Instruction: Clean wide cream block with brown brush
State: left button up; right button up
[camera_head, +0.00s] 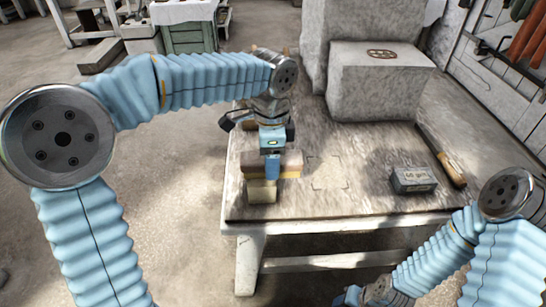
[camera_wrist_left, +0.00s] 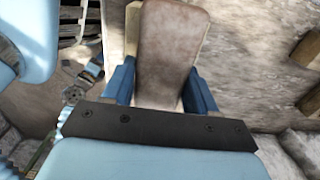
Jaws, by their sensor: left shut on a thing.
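My left gripper (camera_head: 271,165) reaches down over the left part of the table and is shut on the brown brush (camera_head: 292,160). The brush has a brown top with a paler strip below it. In the left wrist view the brush (camera_wrist_left: 172,45) fills the space between the blue fingers (camera_wrist_left: 162,90). A cream block (camera_head: 262,192) lies at the table's front left, just in front of and partly under the brush. I cannot tell whether brush and block touch. My right gripper (camera_head: 350,297) is partly in view at the bottom edge; its fingers are not clear.
The worn table (camera_head: 330,205) has bare room in its middle. A dark grey block (camera_head: 413,180) with lettering sits at the right, near a long wooden-handled tool (camera_head: 452,170). Big stone blocks (camera_head: 375,85) stand at the back.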

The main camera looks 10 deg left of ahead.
aim_at(256, 157)
pick_arm(q)
jog(key=shift+s+a, duration=0.25)
jog(key=shift+a, duration=0.6)
jog(key=shift+s+a, duration=0.25)
jog(key=shift+a, duration=0.55)
jog(key=shift+w+d+r+p, duration=0.2)
jog(key=shift+d+r+p, duration=0.4)
jog(key=shift+d+p, duration=0.1)
jog(key=shift+w+d+r, duration=0.1)
jog(key=shift+d+r, duration=0.1)
jog(key=shift+d, duration=0.05)
jog(key=shift+d+f, duration=0.1)
